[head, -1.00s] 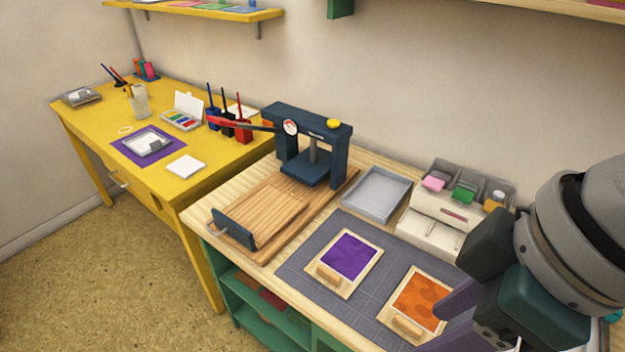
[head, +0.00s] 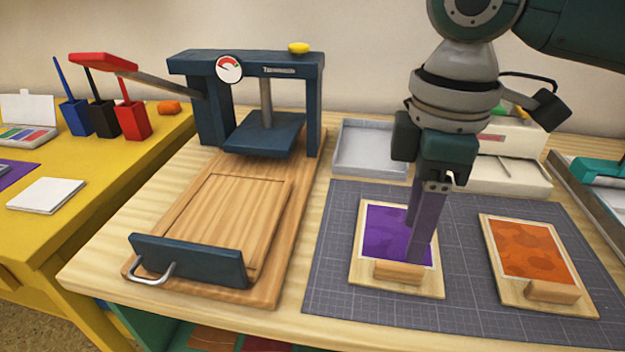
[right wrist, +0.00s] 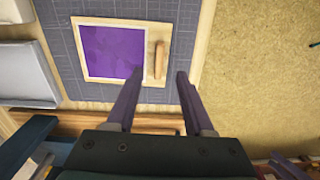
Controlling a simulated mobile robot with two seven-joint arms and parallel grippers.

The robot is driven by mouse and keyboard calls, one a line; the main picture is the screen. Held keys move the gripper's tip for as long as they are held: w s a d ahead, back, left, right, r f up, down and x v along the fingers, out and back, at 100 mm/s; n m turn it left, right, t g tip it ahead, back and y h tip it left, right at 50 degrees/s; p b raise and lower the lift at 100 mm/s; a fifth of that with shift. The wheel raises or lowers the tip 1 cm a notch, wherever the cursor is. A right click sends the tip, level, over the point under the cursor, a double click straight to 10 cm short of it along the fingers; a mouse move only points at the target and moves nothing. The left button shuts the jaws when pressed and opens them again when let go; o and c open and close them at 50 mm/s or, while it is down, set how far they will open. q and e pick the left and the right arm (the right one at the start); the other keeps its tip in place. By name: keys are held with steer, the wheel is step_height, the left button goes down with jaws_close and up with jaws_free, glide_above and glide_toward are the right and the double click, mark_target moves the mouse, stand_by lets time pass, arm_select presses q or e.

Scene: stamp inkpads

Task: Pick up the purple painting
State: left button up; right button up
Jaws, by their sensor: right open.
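The purple painting (head: 384,226) is a purple sheet on a pale wooden board, lying flat on the grey cutting mat (head: 335,268). A wooden grip bar (head: 398,273) stands along the board's near edge. My right gripper (head: 416,246) points down over the painting, its fingers hiding part of the purple. In the right wrist view the purple painting (right wrist: 108,50) lies beyond the open fingers (right wrist: 159,72), and the grip bar (right wrist: 160,60) lines up with the gap between them. The fingers are empty; their exact height above the board is hard to tell. My left gripper is not in view.
An orange painting (head: 530,248) on a similar board lies to the right on the mat. A dark blue press (head: 260,135) with a wooden bed stands to the left. A grey tray (head: 370,150) and a beige holder (head: 505,170) are behind.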

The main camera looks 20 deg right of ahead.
mark_target(400, 266)
steer(key=shift+s+f, duration=0.1)
steer(key=shift+f, duration=0.55)
steer(key=f, duration=0.1)
steer(key=f+b, duration=0.1)
steer(key=f, duration=0.1)
steer(key=f+b, duration=0.1)
steer(key=f, duration=0.1)
steer(key=shift+w+a+f, duration=0.15)
steer(key=shift+w+f, duration=0.1)
steer(key=shift+c, duration=1.2)
jaws_close()
